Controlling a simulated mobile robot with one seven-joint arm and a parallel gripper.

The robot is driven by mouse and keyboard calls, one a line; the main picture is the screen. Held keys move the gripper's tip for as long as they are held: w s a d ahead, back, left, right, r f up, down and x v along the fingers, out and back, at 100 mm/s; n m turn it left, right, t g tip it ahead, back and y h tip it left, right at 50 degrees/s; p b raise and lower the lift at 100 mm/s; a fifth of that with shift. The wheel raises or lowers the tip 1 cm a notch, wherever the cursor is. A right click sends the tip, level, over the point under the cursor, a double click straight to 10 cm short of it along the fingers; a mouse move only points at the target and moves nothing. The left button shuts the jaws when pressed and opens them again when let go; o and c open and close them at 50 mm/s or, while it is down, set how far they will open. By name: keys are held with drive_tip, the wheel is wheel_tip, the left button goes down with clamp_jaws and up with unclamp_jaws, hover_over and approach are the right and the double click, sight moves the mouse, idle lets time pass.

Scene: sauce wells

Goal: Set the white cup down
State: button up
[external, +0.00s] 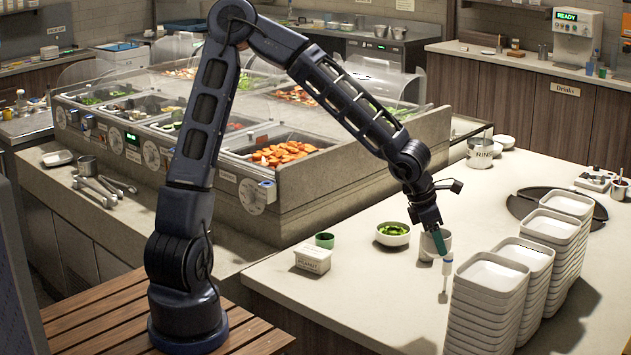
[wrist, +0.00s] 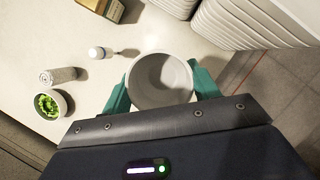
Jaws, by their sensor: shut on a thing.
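The white cup (wrist: 160,82) is round and empty, and its open mouth faces the wrist camera. The teal fingers of my gripper (wrist: 161,88) are shut on it, one finger on each side. In the external view the cup (external: 428,248) shows partly behind a teal finger of my gripper (external: 438,240), over the pale counter (external: 370,300). I cannot tell whether its base touches the counter.
A bowl of greens (external: 393,235), a small green cup (external: 324,240) and a labelled white tub (external: 313,261) stand to the left. Tall stacks of white trays (external: 490,275) crowd the right.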

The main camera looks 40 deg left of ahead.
drive_tip(key=w+a+f+n+t+y, duration=0.1)
drive_tip(key=w+a+n+y, duration=0.1)
drive_tip(key=w+a+n, duration=0.45)
drive_tip(key=w+a+f+n+t+y, duration=0.1)
drive_tip(key=w+a+n, duration=0.25)
drive_tip(key=a, duration=0.65)
drive_tip(key=w+a+r+n+g+y, duration=0.1)
drive_tip(key=a+n+y, duration=0.1)
drive_tip(key=a+n, duration=0.6)
drive_tip(key=w+a+r+n+g+y, duration=0.2)
drive_tip(key=a+n, duration=0.1)
drive_tip(key=a, duration=0.9)
wheel_tip(320, 180, down, 20)
drive_tip(key=shift+s+d+f, duration=0.1)
drive_tip(key=o, duration=1)
drive_tip(key=shift+f, duration=0.1)
